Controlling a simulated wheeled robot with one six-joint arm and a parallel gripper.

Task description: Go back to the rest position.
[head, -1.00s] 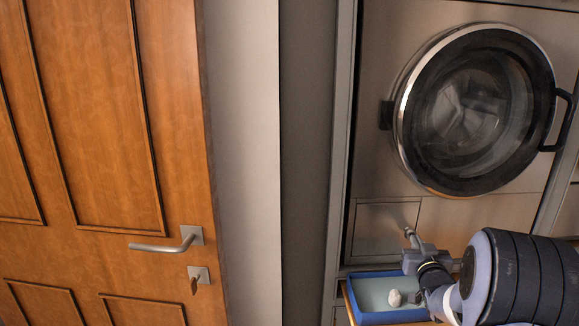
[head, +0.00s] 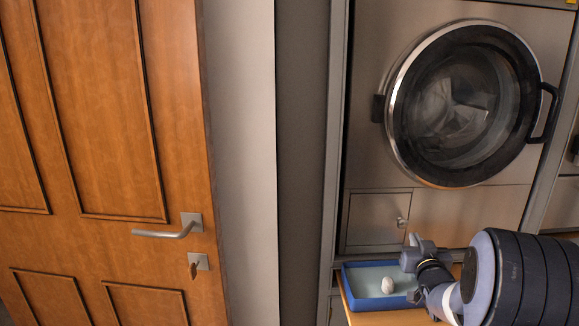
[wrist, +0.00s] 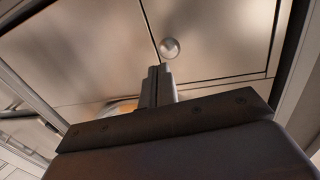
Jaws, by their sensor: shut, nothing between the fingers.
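My gripper (head: 413,240) is in the lower right of the head view, above the right part of a blue tray and in front of the washing machine's lower panel. Its fingers are closed together with nothing between them. In the wrist view the shut fingers (wrist: 160,72) point towards a round knob (wrist: 169,48) on a metal panel; I cannot tell the exact gap, but no grip on the knob shows.
The blue tray (head: 352,299) holds a small whitish lump (head: 387,286) and rests on a wooden surface (head: 385,318). The washing machine (head: 366,171) has a closed round door (head: 463,105) with a dark handle. A wooden door (head: 105,120) with a lever handle (head: 168,232) stands at the left.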

